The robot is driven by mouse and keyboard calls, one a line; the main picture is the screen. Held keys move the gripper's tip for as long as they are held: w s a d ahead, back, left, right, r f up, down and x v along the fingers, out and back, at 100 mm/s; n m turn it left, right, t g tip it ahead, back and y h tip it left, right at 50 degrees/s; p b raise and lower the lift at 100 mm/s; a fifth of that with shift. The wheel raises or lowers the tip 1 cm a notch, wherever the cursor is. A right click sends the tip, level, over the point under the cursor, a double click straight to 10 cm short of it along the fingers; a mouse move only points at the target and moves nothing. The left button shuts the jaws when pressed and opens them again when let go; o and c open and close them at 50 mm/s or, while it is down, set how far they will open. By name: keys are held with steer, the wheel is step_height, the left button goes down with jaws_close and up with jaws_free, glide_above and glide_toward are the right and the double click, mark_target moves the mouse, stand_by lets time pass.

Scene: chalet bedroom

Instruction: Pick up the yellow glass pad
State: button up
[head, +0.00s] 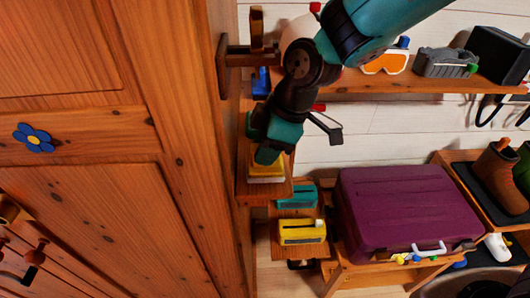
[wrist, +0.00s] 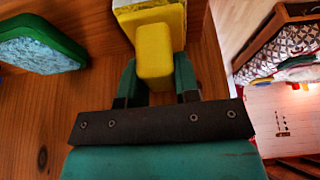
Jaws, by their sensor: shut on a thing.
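The yellow glass pad (head: 267,171) is at the narrow wooden shelf beside the cabinet in the head view, directly below my gripper (head: 272,150). In the wrist view the yellow glass pad (wrist: 172,22) has a raised yellow grip and a pale layer along its far edge. My gripper (wrist: 156,82) has its two teal fingers on either side of that grip and is shut on it. The pad's underside is hidden, so I cannot tell whether it still touches the shelf.
A green pad (wrist: 42,50) lies left of my gripper. The tall wooden cabinet (head: 120,120) stands close on the left. Below are teal (head: 297,196) and yellow (head: 302,232) dispensers, with a purple suitcase (head: 400,215) to the right. An upper shelf (head: 375,82) holds more objects.

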steer(key=shift+d+r+b, duration=0.2)
steer(key=shift+r+b, duration=0.35)
steer(key=d+b, duration=0.6)
steer(key=d, duration=1.2)
steer(key=w+d+f+m+t+h, duration=0.1)
steer(key=w+d+f+m, duration=0.15)
steer(key=f+m, duration=0.45)
steer(key=w+d+f+m+t+h, duration=0.1)
steer(key=d+f+m+t+h, duration=0.2)
steer(key=f, duration=0.5)
steer(key=w+d+f+m, duration=0.2)
steer(key=f+m, duration=0.5)
steer(key=f, duration=0.1)
steer(key=s+f, duration=0.3)
steer(key=f, duration=0.2)
steer(key=shift+s+d+m+h, duration=0.15)
steer(key=shift+s+m+h, duration=0.15)
steer(key=shift+s, duration=0.1)
